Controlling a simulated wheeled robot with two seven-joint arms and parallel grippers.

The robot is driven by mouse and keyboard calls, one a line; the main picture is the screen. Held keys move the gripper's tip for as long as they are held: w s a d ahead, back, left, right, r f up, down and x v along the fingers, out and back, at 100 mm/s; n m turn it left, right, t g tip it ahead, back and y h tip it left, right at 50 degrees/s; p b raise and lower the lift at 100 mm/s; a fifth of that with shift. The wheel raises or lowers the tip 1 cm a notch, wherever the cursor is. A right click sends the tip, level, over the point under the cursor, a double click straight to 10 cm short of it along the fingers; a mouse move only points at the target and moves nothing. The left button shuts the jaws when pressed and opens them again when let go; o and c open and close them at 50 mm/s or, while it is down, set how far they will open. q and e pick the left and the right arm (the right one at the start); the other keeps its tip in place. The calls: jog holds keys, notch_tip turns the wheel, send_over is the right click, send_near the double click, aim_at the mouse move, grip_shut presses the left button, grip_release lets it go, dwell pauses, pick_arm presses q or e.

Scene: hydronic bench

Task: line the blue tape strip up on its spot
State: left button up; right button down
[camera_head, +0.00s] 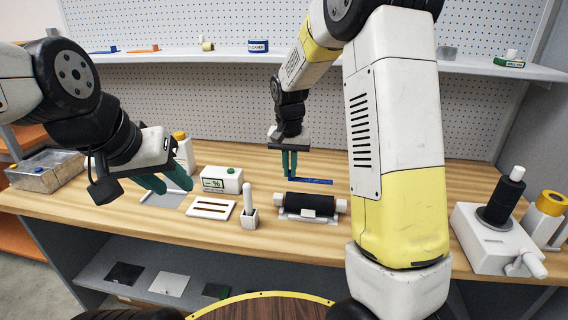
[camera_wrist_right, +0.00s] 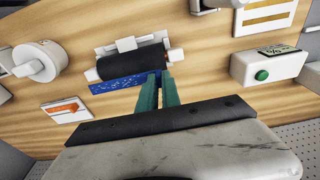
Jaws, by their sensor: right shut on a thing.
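The blue tape strip (camera_head: 314,181) is a thin, speckled strip behind the black-wrapped cylinder in the head view. It also shows in the right wrist view (camera_wrist_right: 118,83), alongside the black cylinder (camera_wrist_right: 132,63). My right gripper (camera_head: 290,176) points down, its green fingers shut on the strip's left end in the head view; in the wrist view the fingertips (camera_wrist_right: 159,80) meet the strip's right end. I cannot tell whether the strip touches the bench. My left gripper (camera_head: 172,187) is open and empty above a grey plate. No marked spot for the strip is clear.
The black cylinder (camera_head: 309,204) lies in a white cradle just in front of the strip. A green-button meter (camera_head: 222,180), a slotted white plate (camera_head: 211,208) and a white-handled tool (camera_head: 248,212) stand left of it. A white device (camera_head: 493,240) is at right.

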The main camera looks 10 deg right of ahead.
aim_at(290, 179)
jog(key=shift+f, duration=2.5)
jog(key=shift+f, duration=0.45)
jog(key=c, duration=1.5)
grip_release()
jog(key=shift+c, duration=0.2)
jog(key=shift+r, duration=3.55)
jog(key=shift+d, duration=0.1)
